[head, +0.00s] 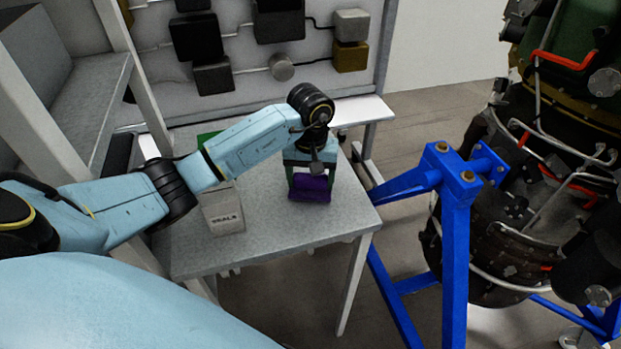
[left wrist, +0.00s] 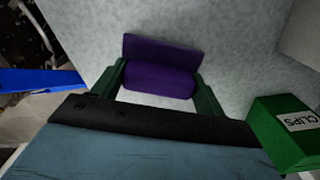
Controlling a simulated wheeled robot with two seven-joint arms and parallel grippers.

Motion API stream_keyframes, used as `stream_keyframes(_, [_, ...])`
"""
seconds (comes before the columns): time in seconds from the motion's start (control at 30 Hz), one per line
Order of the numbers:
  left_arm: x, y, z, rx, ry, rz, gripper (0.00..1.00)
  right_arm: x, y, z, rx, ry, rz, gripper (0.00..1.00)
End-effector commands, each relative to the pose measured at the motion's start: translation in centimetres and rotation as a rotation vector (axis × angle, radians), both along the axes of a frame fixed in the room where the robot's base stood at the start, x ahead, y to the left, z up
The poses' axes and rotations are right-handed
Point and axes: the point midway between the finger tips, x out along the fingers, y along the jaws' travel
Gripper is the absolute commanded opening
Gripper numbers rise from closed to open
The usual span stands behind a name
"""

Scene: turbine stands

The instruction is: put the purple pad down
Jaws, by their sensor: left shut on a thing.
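The purple pad (head: 310,188) is between the fingers of my left gripper (head: 309,186), at the right part of the grey table (head: 340,222). My left gripper is shut on it. In the left wrist view the purple pad (left wrist: 160,75) shows between the two green fingers, with the grey tabletop behind it. I cannot tell whether the pad touches the tabletop. My right gripper is not in view.
A light box (head: 224,212) with dark lettering stands on the table left of the pad. A green box labelled CLIPS (left wrist: 285,128) shows at the lower right of the left wrist view. A blue stand (head: 455,230) holds a turbine right of the table. The table's front right is bare.

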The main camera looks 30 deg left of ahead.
Motion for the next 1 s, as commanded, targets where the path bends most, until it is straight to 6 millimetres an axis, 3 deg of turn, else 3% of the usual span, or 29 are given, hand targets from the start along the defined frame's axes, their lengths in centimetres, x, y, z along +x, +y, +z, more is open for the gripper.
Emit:
stream_keyframes(0.43, [0.06, 0.06, -1.21, 0.002, -0.002, -0.001, 0.49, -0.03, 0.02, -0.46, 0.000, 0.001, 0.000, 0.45])
stream_keyframes(0.47, [0.03, 0.04, -1.12, 0.001, -0.002, -0.001, 0.76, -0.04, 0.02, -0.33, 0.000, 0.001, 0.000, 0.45])
stream_keyframes(0.6, [0.03, 0.02, -1.05, 0.001, -0.002, -0.001, 0.94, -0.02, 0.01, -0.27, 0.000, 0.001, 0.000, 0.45])
stream_keyframes(1.0, [0.03, -0.04, -0.43, -0.001, -0.002, -0.001, 0.94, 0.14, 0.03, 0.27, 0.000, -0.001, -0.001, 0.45])
